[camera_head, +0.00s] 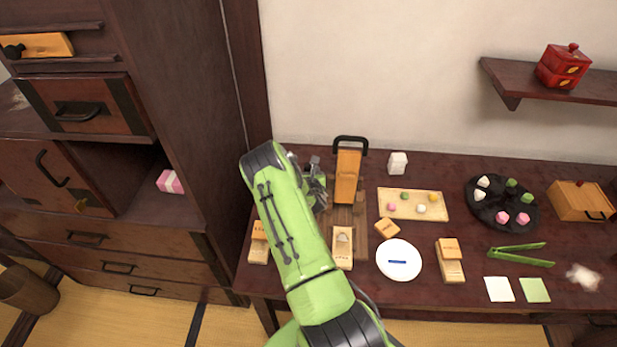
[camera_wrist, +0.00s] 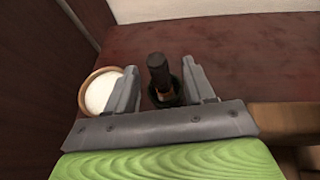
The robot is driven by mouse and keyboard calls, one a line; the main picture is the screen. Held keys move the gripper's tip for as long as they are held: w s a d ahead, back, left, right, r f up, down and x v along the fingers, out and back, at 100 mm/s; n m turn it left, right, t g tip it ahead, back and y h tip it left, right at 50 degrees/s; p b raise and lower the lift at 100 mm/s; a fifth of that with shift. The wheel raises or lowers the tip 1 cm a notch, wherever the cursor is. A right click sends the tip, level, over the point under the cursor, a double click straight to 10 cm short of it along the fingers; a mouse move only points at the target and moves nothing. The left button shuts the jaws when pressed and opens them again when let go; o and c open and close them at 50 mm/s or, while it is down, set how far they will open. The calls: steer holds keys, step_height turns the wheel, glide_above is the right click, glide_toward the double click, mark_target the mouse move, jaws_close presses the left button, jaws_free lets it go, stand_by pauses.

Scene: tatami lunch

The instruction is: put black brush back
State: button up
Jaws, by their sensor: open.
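A black upright thing with a brownish band near its lower end, likely the black brush (camera_wrist: 158,72), stands on the dark red table in the wrist view. Its lower end is dark, and I cannot tell whether it sits in a holder. My gripper (camera_wrist: 160,80) is open, with one finger on each side of it. I see no clear contact. In the head view my gripper (camera_head: 316,188) is over the left back part of the table, and the brush cannot be made out there.
A round wooden bowl with white contents (camera_wrist: 101,92) stands just left of the fingers. A tall dark cabinet (camera_head: 185,90) rises at the left. A wooden stand with a black handle (camera_head: 347,178) is close on the right. A white plate (camera_head: 399,274) lies further right.

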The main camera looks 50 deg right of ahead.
steer(key=b+v, duration=0.3)
steer(key=v, duration=0.7)
steer(key=w+a+r+m+g, duration=0.2)
steer(key=a+r+m, duration=0.2)
steer(key=r+m, duration=0.7)
steer(key=s+a+r+m+y, duration=0.3)
steer(key=a+r+m+y, duration=0.1)
steer(key=a+r+m, duration=0.6)
steer(key=s+a+r+m+g+y, duration=0.1)
steer(key=s+a+r+m+y, duration=0.1)
steer(key=s+a, duration=0.7)
steer(key=s+a+r+m+g+y, duration=0.1)
steer(key=s+a+r+m+y, duration=0.2)
steer(key=s+a, duration=0.5)
steer(key=shift+s+a+r+m+p, duration=0.4)
steer(key=shift+s+m, duration=0.3)
steer(key=shift+s, duration=0.35)
steer(key=shift+r, duration=0.15)
steer(key=shift+d, duration=0.1)
